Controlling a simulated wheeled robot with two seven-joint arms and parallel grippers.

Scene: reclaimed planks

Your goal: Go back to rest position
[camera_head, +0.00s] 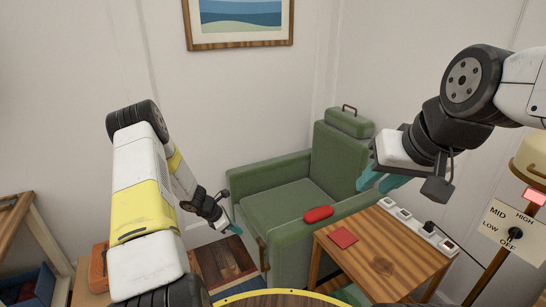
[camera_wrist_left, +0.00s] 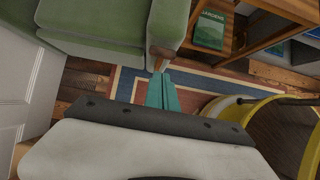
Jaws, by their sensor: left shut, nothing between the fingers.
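My left gripper (camera_head: 236,229) hangs low at the left in the head view, in front of the green armchair's left side. In the left wrist view its teal fingers (camera_wrist_left: 163,90) are together, shut with nothing between them, above a patterned rug (camera_wrist_left: 125,85). My right gripper (camera_head: 378,182) is raised at the right in the head view, in front of the armchair's right side and above the side table. Its teal fingers show partly below the wrist; I cannot tell how far apart they are.
A wooden side table (camera_head: 385,262) holds a red square (camera_head: 342,238) and a power strip (camera_head: 404,214). A dial panel (camera_head: 512,234) stands at right. A green book (camera_wrist_left: 209,30) is on a shelf.

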